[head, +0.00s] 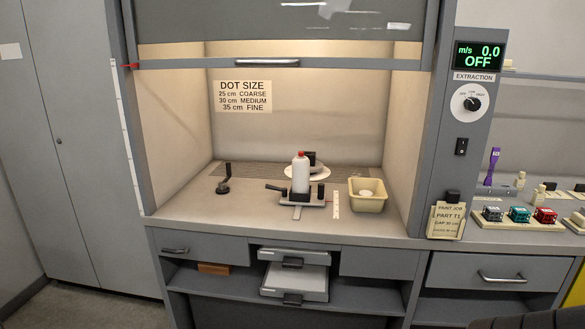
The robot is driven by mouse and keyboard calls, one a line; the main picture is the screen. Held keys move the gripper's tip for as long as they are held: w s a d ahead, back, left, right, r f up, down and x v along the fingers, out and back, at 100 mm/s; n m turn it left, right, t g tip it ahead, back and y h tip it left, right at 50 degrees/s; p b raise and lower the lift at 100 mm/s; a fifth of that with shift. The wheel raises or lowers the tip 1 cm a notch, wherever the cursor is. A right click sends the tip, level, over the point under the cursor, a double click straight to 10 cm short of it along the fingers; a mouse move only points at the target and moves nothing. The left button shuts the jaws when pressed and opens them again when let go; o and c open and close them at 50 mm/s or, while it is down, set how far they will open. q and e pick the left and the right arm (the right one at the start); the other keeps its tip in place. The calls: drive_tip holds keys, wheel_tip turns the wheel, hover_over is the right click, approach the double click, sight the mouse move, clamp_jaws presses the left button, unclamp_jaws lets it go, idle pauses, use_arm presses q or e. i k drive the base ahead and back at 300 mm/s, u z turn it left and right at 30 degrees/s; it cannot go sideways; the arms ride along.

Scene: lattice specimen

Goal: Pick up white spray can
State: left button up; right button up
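A white spray can (300,176) with a red top stands upright inside the fume hood, near the middle of its worktop. It is at a dark stand (311,200) with black handles or knobs on both sides; I cannot tell whether it is clamped or only resting there. A white round plate or disc (320,172) is partly hidden behind the can. Neither of my grippers is in view.
The hood's glass sash (270,62) is raised, leaving the front open. A cream tub (367,195) stands right of the can, a small black fixture (223,178) left. Below, drawers (293,272) protrude. Red, teal and grey items (519,214) sit on the right bench.

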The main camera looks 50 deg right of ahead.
sight(301, 166)
drive_tip(key=z, duration=0.8)
drive_tip(key=i, duration=1.5)
drive_tip(key=z, duration=1.35)
